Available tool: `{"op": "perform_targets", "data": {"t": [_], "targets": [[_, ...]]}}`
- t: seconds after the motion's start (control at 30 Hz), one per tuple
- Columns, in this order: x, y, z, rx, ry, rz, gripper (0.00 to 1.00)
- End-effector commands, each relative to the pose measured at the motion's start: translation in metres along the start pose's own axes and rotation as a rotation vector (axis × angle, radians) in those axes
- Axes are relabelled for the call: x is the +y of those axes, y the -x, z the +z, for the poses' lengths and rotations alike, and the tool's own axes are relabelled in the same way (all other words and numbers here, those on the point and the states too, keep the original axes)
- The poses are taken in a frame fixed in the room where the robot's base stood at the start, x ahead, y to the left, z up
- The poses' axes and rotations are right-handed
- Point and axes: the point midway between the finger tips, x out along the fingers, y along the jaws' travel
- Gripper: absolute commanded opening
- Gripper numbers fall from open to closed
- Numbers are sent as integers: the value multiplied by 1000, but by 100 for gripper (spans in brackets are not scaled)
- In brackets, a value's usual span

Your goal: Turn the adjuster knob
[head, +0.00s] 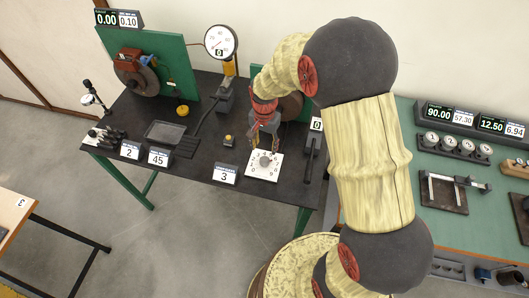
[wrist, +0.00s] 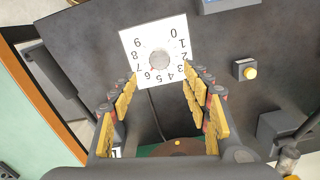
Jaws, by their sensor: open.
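The adjuster knob (head: 265,160) is a small round grey knob on a white dial plate (head: 256,172) on the dark table. In the wrist view the knob (wrist: 160,59) sits at the middle of the white plate (wrist: 131,38), ringed by printed digits. My gripper (head: 263,145) is just above the plate at its far side in the head view. In the wrist view its two yellow-padded fingers (wrist: 163,88) are spread wide, with nothing between them. The knob lies beyond the fingertips and appears apart from them.
A display reading 3 (head: 225,174) stands left of the plate. A small yellow button box (head: 229,141) is nearby; it also shows in the wrist view (wrist: 244,69). A round gauge (head: 221,42) stands behind. The green bench (head: 440,225) is on the right.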

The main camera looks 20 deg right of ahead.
Motion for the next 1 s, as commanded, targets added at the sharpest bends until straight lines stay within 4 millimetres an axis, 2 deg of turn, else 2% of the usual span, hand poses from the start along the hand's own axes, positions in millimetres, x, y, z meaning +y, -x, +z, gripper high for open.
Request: {"op": "perform_targets", "data": {"t": [0.1,0.3,0.83,1.0], "targets": [[0,16,0,1,0,-1,48],[0,28,0,-1,0,1,48],[0,28,0,-1,1,1,48],[1,28,1,-5,69,5,48]]}}
